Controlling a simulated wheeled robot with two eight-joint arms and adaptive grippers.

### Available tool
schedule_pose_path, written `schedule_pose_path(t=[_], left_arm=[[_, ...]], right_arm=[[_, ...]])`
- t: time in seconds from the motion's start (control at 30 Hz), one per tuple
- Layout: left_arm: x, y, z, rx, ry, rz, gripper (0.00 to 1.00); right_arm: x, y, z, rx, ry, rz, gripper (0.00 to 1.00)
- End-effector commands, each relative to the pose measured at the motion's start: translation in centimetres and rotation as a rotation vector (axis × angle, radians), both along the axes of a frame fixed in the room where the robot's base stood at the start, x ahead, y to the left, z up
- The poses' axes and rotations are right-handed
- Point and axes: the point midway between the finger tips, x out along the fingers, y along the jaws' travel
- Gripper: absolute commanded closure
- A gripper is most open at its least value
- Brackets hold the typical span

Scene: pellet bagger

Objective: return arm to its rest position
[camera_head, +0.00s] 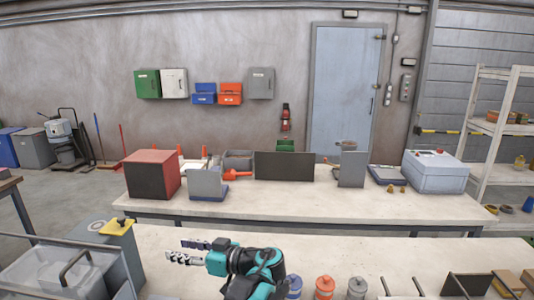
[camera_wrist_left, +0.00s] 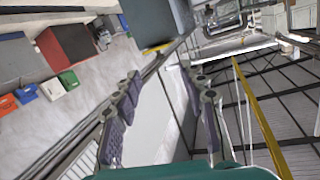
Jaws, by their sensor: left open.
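My left gripper (camera_head: 176,250) is low in the head view, above the near bench (camera_head: 190,278), with its two fingers pointing left. Its teal and black wrist (camera_head: 252,268) comes up from the bottom edge. In the left wrist view the gripper's fingers (camera_wrist_left: 163,75) stand apart with nothing between them. My right gripper is not in view.
A grey machine with a yellow part (camera_head: 118,227) and a clear bin (camera_head: 62,272) stand left of the gripper. Several jars (camera_head: 325,287) stand to its right. The far table (camera_head: 300,205) holds a red box (camera_head: 152,174) and a pale blue case (camera_head: 436,172).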

Motion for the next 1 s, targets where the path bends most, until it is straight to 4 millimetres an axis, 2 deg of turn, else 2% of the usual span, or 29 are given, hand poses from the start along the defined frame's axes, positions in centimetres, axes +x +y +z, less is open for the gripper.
schedule_pose_path(t=[0.27, 0.37, 0.5, 0.67, 0.8, 1.0], left_arm=[[-3.4, 2.8, -2.5, -0.132, 0.241, -0.087, 0.58], [-5.4, 3.6, -4.1, -0.2, 0.351, -0.15, 0.58], [-9.7, 4.1, -7.1, -0.331, 0.523, -0.3, 0.58], [-15.4, 2.4, -11.2, -0.483, 0.664, -0.563, 0.58], [-19.4, -0.4, -13.9, -0.564, 0.683, -0.794, 0.58], [-22.1, -3.4, -15.6, -0.594, 0.635, -1.004, 0.58]], right_arm=[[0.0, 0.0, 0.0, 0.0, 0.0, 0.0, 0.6], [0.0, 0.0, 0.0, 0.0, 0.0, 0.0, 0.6], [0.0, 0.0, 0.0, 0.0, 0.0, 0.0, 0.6], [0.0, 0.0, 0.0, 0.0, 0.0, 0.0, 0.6], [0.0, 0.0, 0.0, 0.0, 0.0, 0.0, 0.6], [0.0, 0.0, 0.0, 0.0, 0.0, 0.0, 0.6]])
